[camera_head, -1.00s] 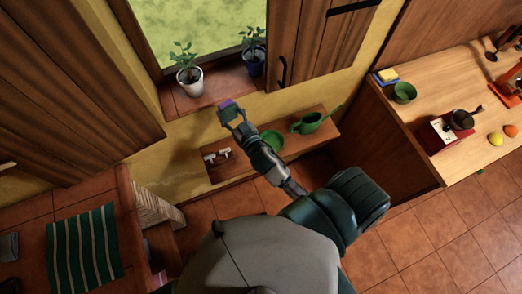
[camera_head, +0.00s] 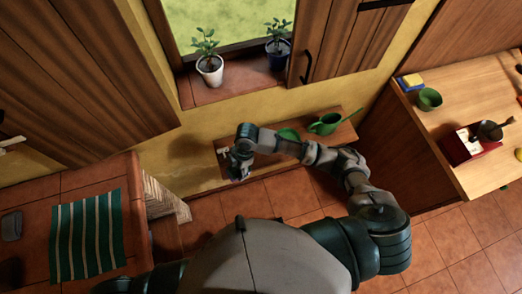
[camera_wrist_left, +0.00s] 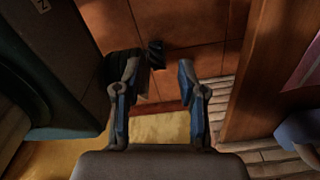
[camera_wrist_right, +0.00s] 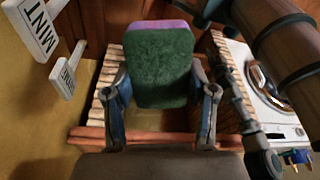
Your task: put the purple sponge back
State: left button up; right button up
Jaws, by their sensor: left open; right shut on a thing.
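The purple sponge (camera_wrist_right: 160,62) is held up in my right gripper (camera_wrist_right: 163,92) in the right wrist view. Its dark green face is toward the camera and a purple strip shows along its top edge. In the head view my right gripper (camera_head: 238,170) hangs at the left end of the low wall shelf (camera_head: 347,136); I cannot make out the sponge there. My left gripper (camera_wrist_left: 158,88) is open and empty in the left wrist view, above the floor; I do not see it in the head view.
A green watering can (camera_head: 325,123) stands on the shelf. Potted plants (camera_head: 210,68) stand on the sill. The right counter (camera_head: 460,85) holds a green cup (camera_head: 429,99) and a yellow sponge (camera_head: 411,80).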

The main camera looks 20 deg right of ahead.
jog(key=s+d+f+n+t+h, duration=0.1)
jog(key=s+d+f+n, duration=0.1)
jog(key=d+n, duration=0.15)
jog(key=s+d+f+n+h, duration=0.2)
jog(key=s+d+f, duration=0.1)
jog(key=d, duration=0.2)
jog(key=w, duration=0.5)
jog(key=w+d+b, duration=0.1)
jog(key=w, duration=0.3)
jog(key=w+d+f, duration=0.1)
jog(key=w, duration=0.4)
jog(key=shift+w, duration=0.6)
jog(key=shift+w+d+f, duration=0.1)
jog(key=f, duration=0.3)
jog(key=shift+d+f+b, duration=0.1)
jog(key=shift+d+b, duration=0.2)
jog(key=shift+b, duration=0.05)
jog(key=shift+d, duration=0.1)
jog(key=o, duration=0.9)
jog(key=shift+f, duration=0.1)
jog(key=shift+o, duration=0.6)
pick_arm(q)
jog(key=shift+w+a+f, duration=0.2)
jog(key=shift+w+f, duration=0.45)
jog(key=shift+f, duration=0.15)
pick_arm(e)
jog(key=shift+a, duration=0.25)
